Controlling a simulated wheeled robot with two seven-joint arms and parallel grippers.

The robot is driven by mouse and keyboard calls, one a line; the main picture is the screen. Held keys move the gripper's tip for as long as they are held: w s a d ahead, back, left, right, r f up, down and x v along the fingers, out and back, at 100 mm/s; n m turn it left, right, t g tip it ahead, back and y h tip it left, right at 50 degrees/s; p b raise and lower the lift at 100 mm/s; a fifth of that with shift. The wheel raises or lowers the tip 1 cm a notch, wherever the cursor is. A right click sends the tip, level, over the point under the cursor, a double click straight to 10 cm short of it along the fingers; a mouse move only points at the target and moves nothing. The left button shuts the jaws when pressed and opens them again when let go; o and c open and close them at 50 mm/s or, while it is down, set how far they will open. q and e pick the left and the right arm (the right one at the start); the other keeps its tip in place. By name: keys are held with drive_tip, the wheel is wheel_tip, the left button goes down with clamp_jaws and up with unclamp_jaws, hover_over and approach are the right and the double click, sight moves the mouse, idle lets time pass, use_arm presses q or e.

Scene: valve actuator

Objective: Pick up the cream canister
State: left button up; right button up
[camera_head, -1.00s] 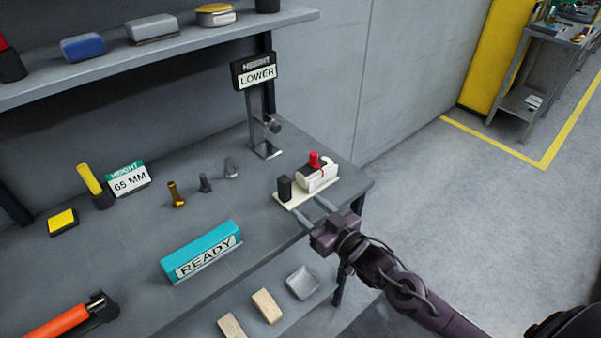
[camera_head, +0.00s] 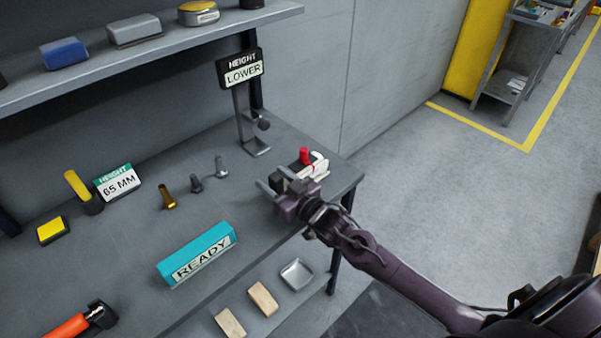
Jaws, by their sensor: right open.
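The cream canister (camera_head: 320,165), a pale body with a red cap (camera_head: 304,156), sits near the right end of the grey workbench. In the earlier frame it stands on a pale plate beside a small black block; now my right gripper hides most of these. My right gripper (camera_head: 275,180) is open in front of the canister, with its fingers pointing left and away past the canister's left side. I cannot tell whether the fingers touch anything. My left gripper is not in view.
A teal "READY" block (camera_head: 197,254) lies at the front of the bench. The bench's right edge is close to the canister.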

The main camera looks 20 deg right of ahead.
clamp_jaws()
drive_tip(key=shift+r, duration=0.15)
idle(0.4)
wheel_tip(320, 180, up, 20)
drive_tip(key=f+b, duration=0.1)
drive_tip(key=s+d+f+m+t+h, duration=0.1)
drive_tip(key=s+f+m+h, duration=0.15)
drive_tip(key=s+f, duration=0.65)
drive_tip(key=s+d+f+m+h, duration=0.15)
drive_tip(key=s+f+h, duration=0.35)
drive_tip(key=s, duration=0.7)
drive_tip(key=w+a+r+n+y, duration=0.1)
drive_tip(key=w+r+n+y, duration=0.1)
drive_tip(key=w+r, duration=0.5)
drive_tip(key=w+a+r+n+g+y, duration=0.1)
drive_tip(key=w+r+y, duration=0.4)
drive_tip(key=w, duration=0.9)
wheel_tip(320, 180, up, 3)
drive_tip(key=shift+a+f+n, duration=0.1)
drive_tip(key=shift+a+n, duration=0.1)
drive_tip(key=shift+n, duration=0.3)
